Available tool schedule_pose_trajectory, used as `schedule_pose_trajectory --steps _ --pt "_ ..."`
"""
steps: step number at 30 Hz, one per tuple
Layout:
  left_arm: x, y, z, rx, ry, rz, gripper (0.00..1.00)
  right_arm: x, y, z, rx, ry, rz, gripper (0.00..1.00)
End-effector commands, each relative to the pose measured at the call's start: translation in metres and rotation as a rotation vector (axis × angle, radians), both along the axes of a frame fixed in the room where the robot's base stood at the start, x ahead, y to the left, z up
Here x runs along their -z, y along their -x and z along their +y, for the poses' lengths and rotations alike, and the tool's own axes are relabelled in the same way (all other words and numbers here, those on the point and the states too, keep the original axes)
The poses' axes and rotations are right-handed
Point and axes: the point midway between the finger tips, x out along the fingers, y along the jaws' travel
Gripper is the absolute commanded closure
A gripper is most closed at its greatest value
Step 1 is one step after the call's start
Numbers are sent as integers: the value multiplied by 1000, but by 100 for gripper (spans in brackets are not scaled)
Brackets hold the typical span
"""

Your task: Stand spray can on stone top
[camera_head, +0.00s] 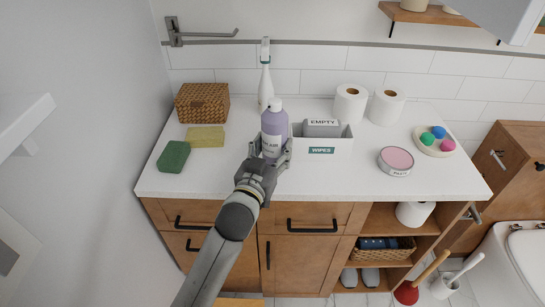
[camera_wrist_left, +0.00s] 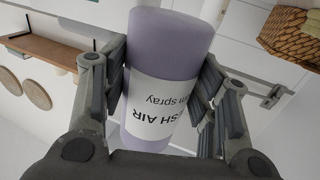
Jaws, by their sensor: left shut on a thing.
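In the left wrist view the can (camera_wrist_left: 165,60) fills the space between the fingers of the gripper (camera_wrist_left: 160,95). The white stone top (camera_head: 330,180) lies under it. I cannot tell whether the can's base touches the stone, since the gripper hides it. My right gripper is not in view.
Sponges (camera_head: 206,137) and a wicker box (camera_head: 202,102) are left. Toilet rolls (camera_head: 349,104), a pink tin (camera_head: 396,161) and a bowl (camera_head: 424,147) are right. The front middle is clear.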

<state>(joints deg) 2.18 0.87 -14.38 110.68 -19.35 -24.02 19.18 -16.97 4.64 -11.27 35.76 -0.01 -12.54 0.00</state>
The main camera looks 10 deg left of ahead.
Motion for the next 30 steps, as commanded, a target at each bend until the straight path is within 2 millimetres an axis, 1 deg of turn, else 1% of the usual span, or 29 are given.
schedule_pose_trajectory --steps 1,4,7,9,12,17,24,25,30 --pt "3 -3 1 0 -1 -2 75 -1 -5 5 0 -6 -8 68" --pt "7 -7 2 1 -1 -3 75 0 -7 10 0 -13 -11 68" --pt "17 -12 4 1 0 1 75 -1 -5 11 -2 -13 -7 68" --pt "29 -10 3 1 1 2 75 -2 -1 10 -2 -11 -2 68" --pt "40 -11 3 1 2 1 75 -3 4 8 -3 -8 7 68" --pt "43 -10 3 2 0 -3 75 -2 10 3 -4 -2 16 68" --pt "46 -10 3 2 1 -2 75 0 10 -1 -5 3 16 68" --pt "47 -10 3 1 1 0 44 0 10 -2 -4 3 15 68" --pt "46 -10 3 1 0 0 24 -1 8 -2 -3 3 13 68"
